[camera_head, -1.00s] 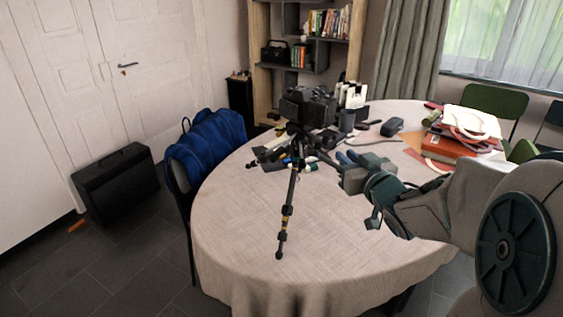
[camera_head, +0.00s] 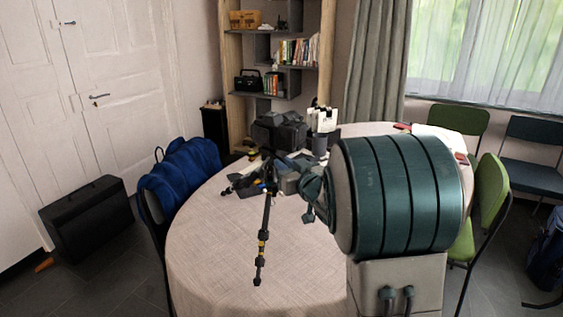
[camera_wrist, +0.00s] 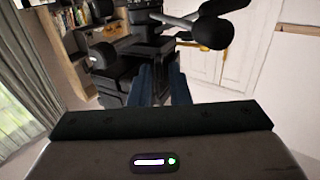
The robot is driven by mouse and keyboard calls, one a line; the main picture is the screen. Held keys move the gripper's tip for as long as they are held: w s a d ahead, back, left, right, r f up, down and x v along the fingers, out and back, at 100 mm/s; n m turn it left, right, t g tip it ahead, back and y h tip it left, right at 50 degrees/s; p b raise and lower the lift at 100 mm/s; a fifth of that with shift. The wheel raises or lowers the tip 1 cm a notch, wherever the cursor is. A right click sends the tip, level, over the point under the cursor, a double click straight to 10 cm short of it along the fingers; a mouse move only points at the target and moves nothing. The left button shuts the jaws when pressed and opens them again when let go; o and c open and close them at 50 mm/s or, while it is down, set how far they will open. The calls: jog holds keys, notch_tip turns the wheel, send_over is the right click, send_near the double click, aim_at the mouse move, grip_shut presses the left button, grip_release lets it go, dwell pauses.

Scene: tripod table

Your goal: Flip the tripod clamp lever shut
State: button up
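The black tripod stands on the round table; its front leg (camera_head: 264,225) with yellow-marked joints shows in the head view. A bulky black camera (camera_head: 280,132) sits at its top. In the wrist view the dark tripod head (camera_wrist: 115,65) fills the upper middle, with a black handle (camera_wrist: 165,22) ending in a thick knob at upper right. I cannot pick out the clamp lever for sure. My gripper (camera_wrist: 163,80) has its blue fingers pointing at the tripod head, very near it. The fingers look close together; contact and finger gap are unclear. In the head view my arm partly hides the gripper.
The cloth-covered table (camera_head: 215,245) is bare at the front left. Small tools (camera_head: 245,185) lie behind the tripod leg. Green chairs (camera_head: 490,190) stand at right. A shelf (camera_head: 270,65) stands behind.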

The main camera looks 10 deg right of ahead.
jog(key=shift+x, duration=1)
grip_shut()
